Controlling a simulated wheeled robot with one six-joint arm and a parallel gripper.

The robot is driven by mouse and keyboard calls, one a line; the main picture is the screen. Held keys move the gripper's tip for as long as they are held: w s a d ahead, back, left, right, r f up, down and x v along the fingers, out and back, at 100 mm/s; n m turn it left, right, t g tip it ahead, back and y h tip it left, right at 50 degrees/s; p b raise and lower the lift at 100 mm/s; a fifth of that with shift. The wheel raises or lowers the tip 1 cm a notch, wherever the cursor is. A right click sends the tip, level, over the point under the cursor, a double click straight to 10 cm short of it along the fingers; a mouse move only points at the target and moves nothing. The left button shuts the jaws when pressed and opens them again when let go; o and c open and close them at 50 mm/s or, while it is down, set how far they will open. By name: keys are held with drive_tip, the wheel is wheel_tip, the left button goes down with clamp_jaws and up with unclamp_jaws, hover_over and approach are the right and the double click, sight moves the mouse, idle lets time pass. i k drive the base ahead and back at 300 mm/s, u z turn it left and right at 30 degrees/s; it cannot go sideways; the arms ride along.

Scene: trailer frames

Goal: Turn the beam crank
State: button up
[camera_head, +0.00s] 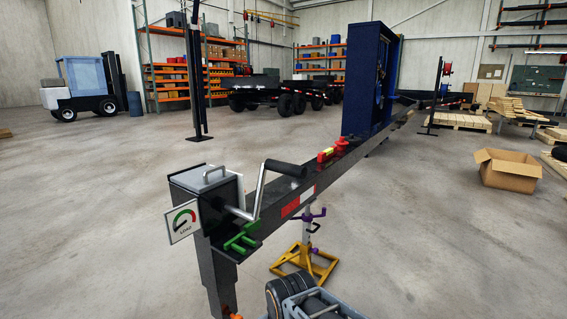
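The beam crank (260,192) is a bent silver rod with a black cylindrical grip (287,169). Its shaft comes out of the side of a dark box (207,190) at the near end of a long black beam (330,172). The crank arm points up, and its grip extends to the right above the beam. A white load gauge sign (182,221) with a green and red dial hangs on the box's left side. A green bracket (241,239) sits below the crank shaft. I cannot make out my gripper in this view.
A yellow stand with purple handles (304,258) stands by the beam. A blue cabinet (367,80) stands farther along the beam. An open cardboard box (507,169) sits at right. The floor at left is clear.

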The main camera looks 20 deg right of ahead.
sight(296, 171)
drive_tip(key=k, duration=0.95)
drive_tip(key=z, duration=0.5)
drive_tip(key=i, duration=0.7)
drive_tip(key=u, duration=1.65)
